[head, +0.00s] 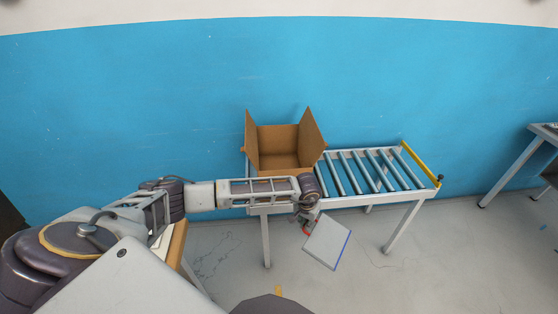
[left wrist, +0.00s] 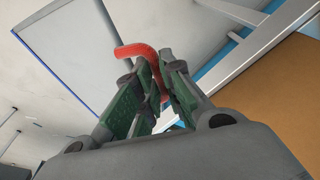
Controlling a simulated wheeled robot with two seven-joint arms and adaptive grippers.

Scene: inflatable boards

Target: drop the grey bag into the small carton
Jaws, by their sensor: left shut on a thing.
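The grey bag (head: 328,241), a flat pale panel with a blue edge, hangs tilted below my left gripper (head: 307,218) in front of the roller table. In the left wrist view my left gripper (left wrist: 158,75) is shut on the bag's red handle (left wrist: 140,50), and the grey panel (left wrist: 95,35) fills the upper left. The small carton (head: 278,139) is brown with its flaps up and stands open on the left end of the roller table. The bag is outside it, lower and to the right. My left forearm crosses just before the carton's front. My right gripper is out of view.
The roller table (head: 375,171) has bare rollers right of the carton and a yellow end stop (head: 421,164). A wooden-edged surface (head: 176,243) is partly hidden behind my left arm. Another table (head: 519,164) stands at the far right. Floor between is clear.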

